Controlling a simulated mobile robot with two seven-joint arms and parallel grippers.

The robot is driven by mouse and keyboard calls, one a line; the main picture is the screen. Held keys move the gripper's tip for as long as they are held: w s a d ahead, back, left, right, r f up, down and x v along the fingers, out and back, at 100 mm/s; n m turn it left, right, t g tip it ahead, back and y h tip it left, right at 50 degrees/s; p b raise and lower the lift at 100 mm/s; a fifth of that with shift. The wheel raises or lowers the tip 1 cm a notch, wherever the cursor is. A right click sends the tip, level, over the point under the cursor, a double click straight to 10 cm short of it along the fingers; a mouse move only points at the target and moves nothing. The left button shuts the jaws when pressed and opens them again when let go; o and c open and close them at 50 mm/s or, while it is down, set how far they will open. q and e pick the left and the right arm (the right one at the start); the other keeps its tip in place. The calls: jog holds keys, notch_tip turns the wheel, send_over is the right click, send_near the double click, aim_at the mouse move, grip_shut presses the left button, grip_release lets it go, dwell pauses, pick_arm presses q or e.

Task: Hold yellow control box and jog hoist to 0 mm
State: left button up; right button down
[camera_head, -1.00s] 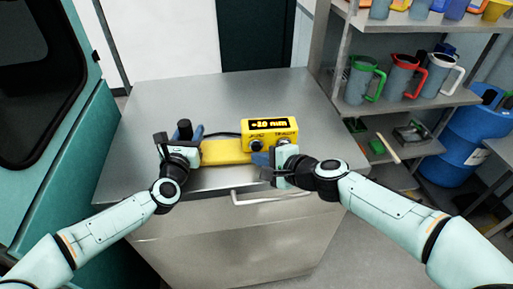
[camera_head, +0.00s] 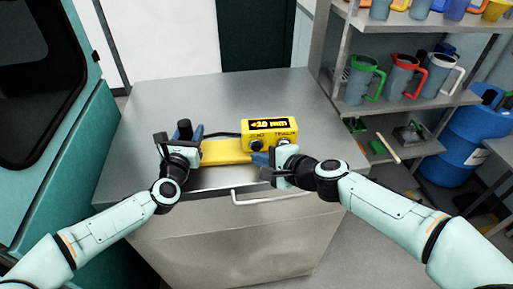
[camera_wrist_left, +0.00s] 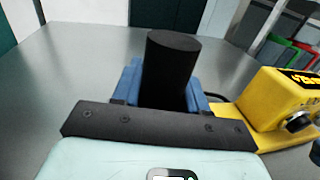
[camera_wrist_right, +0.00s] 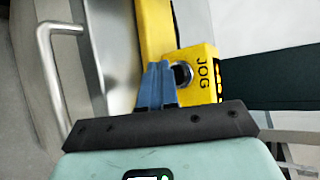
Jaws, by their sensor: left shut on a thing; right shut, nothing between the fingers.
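The yellow control box (camera_head: 247,130) stands at the right end of a yellow bar (camera_head: 222,152) on the steel cabinet top. Its display (camera_head: 269,124) appears to read +20 mm. Two dark knobs sit on its front face. My left gripper (camera_head: 191,133) is shut on an upright black handle (camera_wrist_left: 172,65) at the bar's left end. My right gripper (camera_head: 260,159) is shut and empty in front of the box. In the right wrist view, its blue fingertips (camera_wrist_right: 157,82) are close beside the knob (camera_wrist_right: 182,74) near the JOG label; whether they touch cannot be told.
The steel cabinet (camera_head: 160,95) has free room behind and left of the box. Its front handle (camera_head: 268,200) juts out below the right gripper. A shelf at right holds jugs with green (camera_head: 361,82), red (camera_head: 401,78) and white handles. A blue drum (camera_head: 462,150) stands beyond.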

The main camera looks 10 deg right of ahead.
jog(key=shift+w, duration=0.1)
dwell(0.7)
jog(key=shift+w, duration=0.35)
jog(key=shift+w+d, duration=0.1)
jog(key=shift+w, duration=0.5)
dwell(0.8)
jog(key=shift+s, duration=0.1)
dwell(0.4)
jog(key=shift+s, duration=0.95)
jog(key=shift+s+a, duration=0.15)
jog(key=shift+s, duration=1.15)
jog(key=shift+s+a, duration=0.15)
jog(key=shift+s, duration=1.1)
dwell(0.9)
